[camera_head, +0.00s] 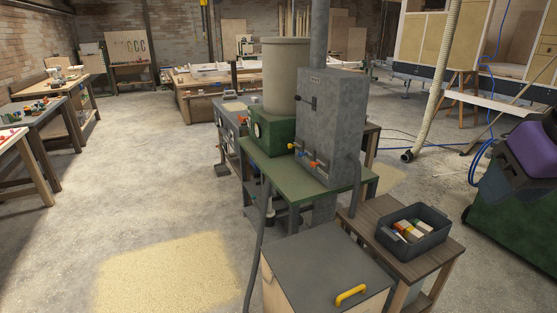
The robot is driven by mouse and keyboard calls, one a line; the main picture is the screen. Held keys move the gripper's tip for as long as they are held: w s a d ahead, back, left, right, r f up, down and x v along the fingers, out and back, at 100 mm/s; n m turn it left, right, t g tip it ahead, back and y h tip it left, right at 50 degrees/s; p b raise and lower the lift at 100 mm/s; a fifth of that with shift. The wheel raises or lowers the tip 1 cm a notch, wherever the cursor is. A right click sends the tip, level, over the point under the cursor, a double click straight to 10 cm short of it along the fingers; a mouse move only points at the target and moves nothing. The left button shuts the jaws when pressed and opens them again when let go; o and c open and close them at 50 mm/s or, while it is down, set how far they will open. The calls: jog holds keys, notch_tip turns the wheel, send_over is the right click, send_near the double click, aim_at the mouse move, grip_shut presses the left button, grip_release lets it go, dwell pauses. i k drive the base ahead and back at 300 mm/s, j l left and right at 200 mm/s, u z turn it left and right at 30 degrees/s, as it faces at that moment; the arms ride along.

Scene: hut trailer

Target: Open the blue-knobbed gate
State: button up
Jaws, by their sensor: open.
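A tall grey metal cabinet (333,115) stands on a green-topped bench (260,171) near the middle of the view. Small coloured knobs sit low on its left front side. One looks blue (303,157), with an orange-red knob (315,164) to its right and a yellow-orange knob (291,146) to its upper left. The gate behind the blue knob is too small for me to tell how it stands. My gripper is not in this view.
In front stands a box with a grey lid and yellow handle (351,295). Right of it, a brown side table (372,229) carries a dark crate (440,246) with several items.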

aim_at(301, 154)
jog(key=i+j, duration=0.1)
jog(key=j, duration=0.4)
jog(key=i+j, duration=0.1)
jog(key=j, duration=0.4)
jog(key=i+j, duration=0.1)
jog(key=j, duration=0.4)
jog(key=i+j, duration=0.15)
jog(key=j, duration=0.35)
jog(key=i+j, duration=0.1)
jog(key=j, duration=0.4)
jog(key=i+j, duration=0.1)
jog(key=j, duration=0.4)
jog(key=i+j, duration=0.25)
jog(key=i, duration=0.3)
jog(key=i+j+z, duration=0.1)
jog(key=i, duration=0.4)
jog(key=i+j, duration=0.4)
jog(key=i, duration=0.15)
jog(key=i+l, duration=0.2)
jog(key=i, duration=0.25)
